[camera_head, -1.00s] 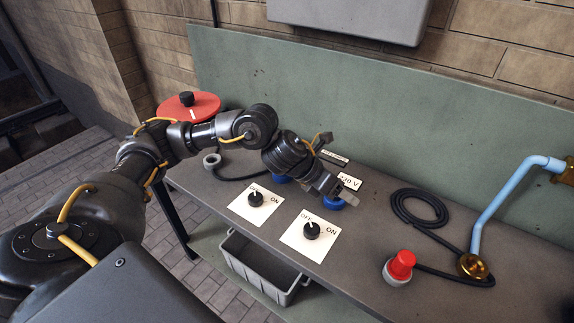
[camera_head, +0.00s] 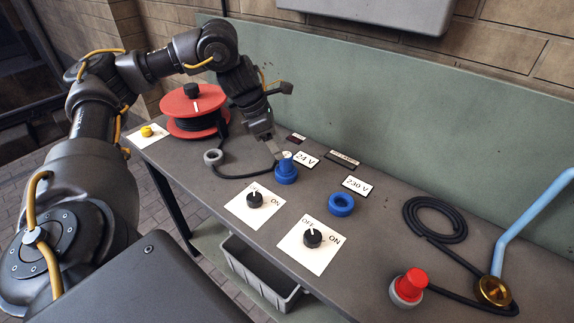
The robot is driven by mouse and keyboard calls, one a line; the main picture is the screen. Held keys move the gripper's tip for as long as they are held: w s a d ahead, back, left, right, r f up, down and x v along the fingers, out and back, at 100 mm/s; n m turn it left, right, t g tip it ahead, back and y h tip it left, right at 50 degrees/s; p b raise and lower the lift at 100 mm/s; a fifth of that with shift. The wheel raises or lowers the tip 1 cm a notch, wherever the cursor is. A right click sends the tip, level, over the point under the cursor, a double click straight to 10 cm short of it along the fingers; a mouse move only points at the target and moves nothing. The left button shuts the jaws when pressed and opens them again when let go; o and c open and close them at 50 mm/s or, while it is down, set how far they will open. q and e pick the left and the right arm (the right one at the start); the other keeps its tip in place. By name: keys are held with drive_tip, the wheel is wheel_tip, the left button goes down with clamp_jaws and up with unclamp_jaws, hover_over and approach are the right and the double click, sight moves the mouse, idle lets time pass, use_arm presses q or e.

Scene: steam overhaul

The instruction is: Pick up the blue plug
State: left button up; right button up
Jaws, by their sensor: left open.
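The blue plug (camera_head: 286,171) stands upright on the bench beside the 24 V label (camera_head: 306,159). A black cable runs left from near it. My left gripper (camera_head: 275,150) is open and empty, pointing down just behind and left of the plug's top; I cannot tell if a finger touches it. A round blue socket (camera_head: 341,204) sits to the right near the 230 V label (camera_head: 357,187). My right gripper is out of view.
A red cable reel (camera_head: 194,107) and grey ring (camera_head: 213,157) are at left. Two black knobs (camera_head: 254,200) (camera_head: 312,238) on white plates are in front. A red plug (camera_head: 409,285), coiled cable (camera_head: 435,220) and light-blue pipe (camera_head: 535,222) are at right.

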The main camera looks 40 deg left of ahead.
sight(286, 160)
use_arm(q)
drive_tip(key=shift+p+x, duration=0.7)
drive_tip(key=shift+x, duration=3)
drive_tip(key=shift+r, duration=0.1)
drive_tip(key=c, duration=0.9)
